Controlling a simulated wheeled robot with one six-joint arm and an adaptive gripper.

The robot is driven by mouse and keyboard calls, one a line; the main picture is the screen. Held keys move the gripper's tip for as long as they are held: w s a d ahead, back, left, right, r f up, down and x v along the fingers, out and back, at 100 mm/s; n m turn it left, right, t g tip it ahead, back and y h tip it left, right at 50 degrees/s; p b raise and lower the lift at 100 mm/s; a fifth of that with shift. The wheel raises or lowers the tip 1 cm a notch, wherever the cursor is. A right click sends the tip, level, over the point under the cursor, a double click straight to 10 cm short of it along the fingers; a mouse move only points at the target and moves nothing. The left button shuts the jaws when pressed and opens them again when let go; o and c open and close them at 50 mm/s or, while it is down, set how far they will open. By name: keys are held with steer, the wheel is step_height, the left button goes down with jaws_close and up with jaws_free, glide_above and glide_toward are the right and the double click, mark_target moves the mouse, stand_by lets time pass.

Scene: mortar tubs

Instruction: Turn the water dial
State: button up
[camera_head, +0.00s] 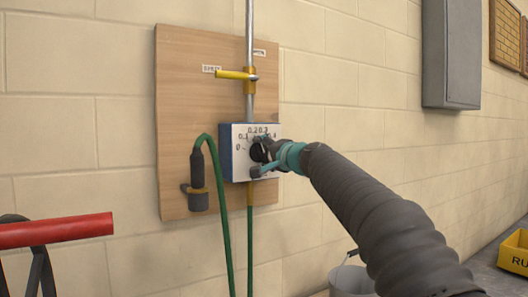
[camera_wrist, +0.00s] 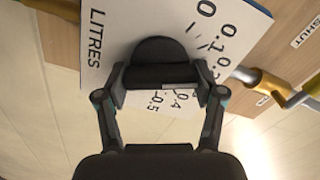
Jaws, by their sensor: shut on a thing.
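The water dial is a black round knob (camera_wrist: 158,55) on a white scale plate (camera_wrist: 108,35) marked with numbers and "LITRES" in the wrist view. In the head view the plate (camera_head: 240,165) fronts a blue-sided box on a wooden board. My gripper (camera_head: 262,160) reaches in from the right and is shut on the dial. In the wrist view my gripper's fingers (camera_wrist: 160,85) sit at the knob, one to each side. The dial's pointer is hidden, so its setting cannot be told.
A yellow valve lever (camera_head: 233,75) lies across the metal pipe above the box. A green hose (camera_head: 220,200) and a dark nozzle in a holder (camera_head: 198,185) hang at left. A red bar (camera_head: 55,231) is at lower left. A grey cabinet (camera_head: 450,55) hangs at right.

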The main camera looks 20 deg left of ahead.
steer(key=m, duration=0.4)
steer(key=shift+p, duration=0.4)
steer(key=shift+f+m+p, duration=0.1)
steer(key=shift+m+p, duration=0.25)
steer(key=shift+m, duration=1.35)
steer(key=o, duration=1.1)
steer(key=shift+o, duration=0.2)
steer(key=shift+f, duration=0.1)
steer(key=v, duration=1.2)
